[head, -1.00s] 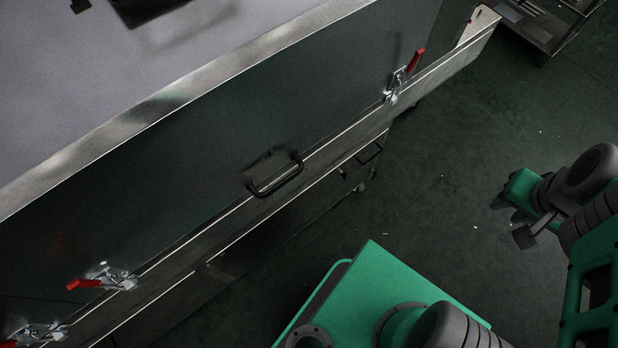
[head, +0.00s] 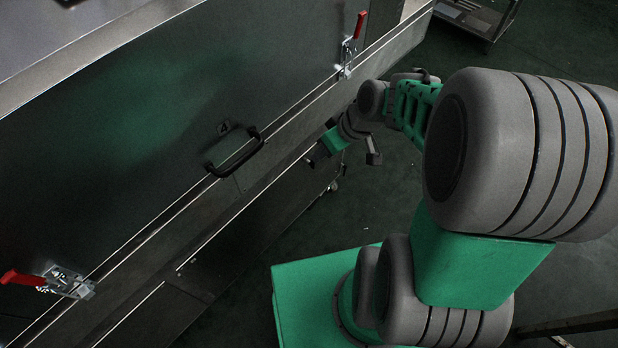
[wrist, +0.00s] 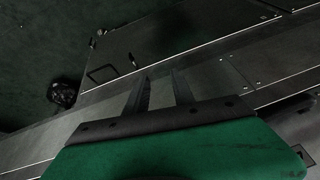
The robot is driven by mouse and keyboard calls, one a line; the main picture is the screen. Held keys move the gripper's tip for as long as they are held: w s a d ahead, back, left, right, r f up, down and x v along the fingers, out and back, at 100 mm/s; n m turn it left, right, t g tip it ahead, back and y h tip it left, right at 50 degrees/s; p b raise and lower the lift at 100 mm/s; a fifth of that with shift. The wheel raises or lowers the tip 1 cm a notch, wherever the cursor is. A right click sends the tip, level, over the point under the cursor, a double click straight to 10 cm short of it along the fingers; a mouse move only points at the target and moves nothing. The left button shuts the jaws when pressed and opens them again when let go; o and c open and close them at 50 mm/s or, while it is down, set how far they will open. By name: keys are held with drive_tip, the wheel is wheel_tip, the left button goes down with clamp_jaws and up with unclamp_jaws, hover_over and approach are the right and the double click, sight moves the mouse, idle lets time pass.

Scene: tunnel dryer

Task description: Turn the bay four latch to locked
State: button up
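Two red-handled latches show on the dryer's long side in the head view. The upper right latch (head: 346,58) has its red handle pointing up. The lower left latch (head: 68,282) has its red handle pointing left. My gripper (head: 345,158) hangs beside the dryer's lower edge, below the upper right latch and apart from both latches. In the wrist view my gripper (wrist: 159,80) is open, with nothing between its fingers. Neither red handle shows clearly there.
A black pull handle (head: 235,155) sits on the dark panel (head: 130,140) between the latches. A metal ledge (head: 290,130) runs along the panel's foot. A metal cart (head: 478,15) stands at the top right. Green floor is open at right.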

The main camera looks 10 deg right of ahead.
drive_tip(key=w+d+f+t+y+b, duration=0.15)
drive_tip(key=f+b, duration=0.25)
drive_tip(key=f, duration=0.4)
drive_tip(key=w+d+f+n+t+y+b, duration=0.1)
drive_tip(key=w+d+f+t+b, duration=0.2)
drive_tip(key=f, duration=0.4)
drive_tip(key=w+d+f+t+y+b, duration=0.1)
drive_tip(key=w+f+t+y+b, duration=0.2)
drive_tip(key=f, duration=0.5)
drive_tip(key=w+a+f+h+b, duration=0.1)
drive_tip(key=w+a+f+b, duration=0.1)
drive_tip(key=w+a, duration=0.2)
drive_tip(key=shift+w+a+b, duration=0.15)
drive_tip(key=shift+w+b, duration=0.15)
drive_tip(key=shift+w, duration=0.2)
drive_tip(key=shift+c, duration=0.5)
clamp_jaws()
